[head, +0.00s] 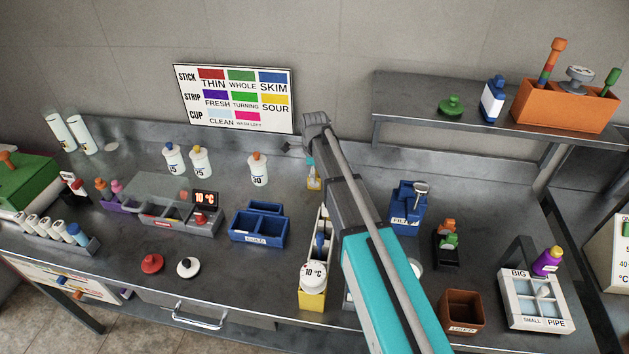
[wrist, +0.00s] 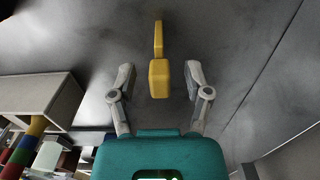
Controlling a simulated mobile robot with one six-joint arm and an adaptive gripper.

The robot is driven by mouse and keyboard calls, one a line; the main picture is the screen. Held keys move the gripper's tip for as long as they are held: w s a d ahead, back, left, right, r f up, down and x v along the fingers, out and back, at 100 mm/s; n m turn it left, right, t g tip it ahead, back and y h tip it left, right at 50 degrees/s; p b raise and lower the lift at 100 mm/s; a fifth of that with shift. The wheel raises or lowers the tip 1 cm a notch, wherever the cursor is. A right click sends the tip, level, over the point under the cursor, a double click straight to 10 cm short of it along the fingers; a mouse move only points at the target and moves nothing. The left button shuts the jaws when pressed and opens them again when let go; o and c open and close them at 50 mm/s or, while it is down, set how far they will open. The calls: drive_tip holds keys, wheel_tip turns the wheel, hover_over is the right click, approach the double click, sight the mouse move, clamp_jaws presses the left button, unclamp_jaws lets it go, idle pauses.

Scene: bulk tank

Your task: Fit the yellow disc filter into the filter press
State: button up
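In the wrist view a yellow piece (wrist: 159,78), a thick block with a narrow stem, lies between the two fingers of my gripper (wrist: 160,80). A gap shows on each side, so my gripper is open around it and not touching it. I cannot tell whether this is the disc filter; no disc face shows. In the head view my arm hides most of the gripper, and a small yellow and white item (head: 314,184) shows beside the arm. A blue unit (head: 405,215) with a partly readable label starting "FIL" stands right of my arm, a grey round-topped part (head: 421,189) on it.
A yellow-ended rack (head: 312,299) with a "10 °C" dial stands close left of my arm. A blue divided box (head: 258,236) is farther left. A black holder (head: 447,258) and a brown box (head: 462,325) stand to the right. A raised shelf (head: 410,98) is at back right.

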clamp_jaws()
drive_tip(key=shift+r, duration=0.1)
idle(0.3)
wheel_tip(320, 180, up, 10)
drive_tip(key=p, duration=1)
idle(0.6)
